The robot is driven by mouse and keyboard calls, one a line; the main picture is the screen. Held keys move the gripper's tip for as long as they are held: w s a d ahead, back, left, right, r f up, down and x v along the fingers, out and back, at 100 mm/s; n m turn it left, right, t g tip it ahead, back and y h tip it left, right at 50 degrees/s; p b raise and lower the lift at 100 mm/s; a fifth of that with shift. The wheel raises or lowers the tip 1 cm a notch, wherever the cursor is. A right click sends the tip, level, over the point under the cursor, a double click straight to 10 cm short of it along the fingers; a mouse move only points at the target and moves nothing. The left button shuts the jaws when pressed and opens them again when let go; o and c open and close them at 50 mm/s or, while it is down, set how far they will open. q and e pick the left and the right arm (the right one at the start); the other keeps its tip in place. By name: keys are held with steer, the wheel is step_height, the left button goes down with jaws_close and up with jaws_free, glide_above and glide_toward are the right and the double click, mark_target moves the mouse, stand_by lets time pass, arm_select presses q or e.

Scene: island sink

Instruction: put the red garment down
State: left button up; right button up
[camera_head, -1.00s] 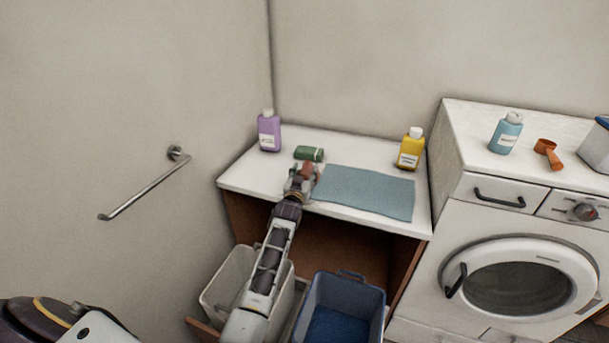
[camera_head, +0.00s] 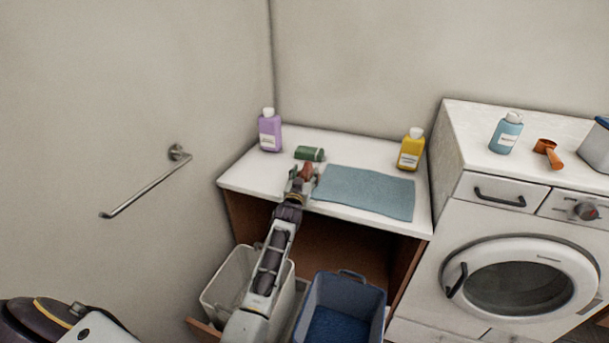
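The red garment (camera_head: 306,170) is a small reddish-brown roll at the left part of the white counter, partly hidden by my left gripper. My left gripper (camera_head: 303,178) is low over the counter, with its fingertips at the red garment. The view is too small to tell whether the fingers grip it or stand apart around it. A rolled green garment (camera_head: 309,153) lies just behind the red one. A blue-grey mat (camera_head: 366,192) lies flat just right of the gripper. My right gripper is not in view.
On the counter (camera_head: 243,177) stand a purple bottle (camera_head: 270,134) and a yellow bottle (camera_head: 410,153). Below are a whitish bin (camera_head: 226,283) and a blue bin (camera_head: 348,291). A washing machine (camera_head: 461,225) stands at right; a wall rail (camera_head: 145,188) is at left.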

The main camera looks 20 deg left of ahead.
arm_select(q)
steer(key=o, duration=0.4)
steer(key=shift+d+f, duration=0.1)
steer(key=shift+f, duration=0.7)
steer(key=shift+r, duration=0.35)
steer(key=shift+w+r+p, duration=0.15)
steer(key=shift+r+p, duration=0.2)
steer(key=shift+r, duration=0.3)
steer(key=shift+s+f, duration=0.15)
steer(key=shift+s, duration=0.15)
steer(key=shift+s+d, duration=0.1)
steer(key=shift+s, duration=0.6)
steer(key=shift+s+d, duration=0.2)
steer(key=shift+s, duration=0.9)
steer(key=shift+s+d, duration=0.2)
steer(key=shift+s, duration=0.95)
steer(key=shift+s+d, duration=0.2)
steer(key=shift+s, duration=0.9)
steer(key=shift+s+d, duration=0.15)
steer(key=shift+s, duration=0.65)
steer(key=shift+s+d, duration=0.15)
steer(key=shift+s, duration=0.65)
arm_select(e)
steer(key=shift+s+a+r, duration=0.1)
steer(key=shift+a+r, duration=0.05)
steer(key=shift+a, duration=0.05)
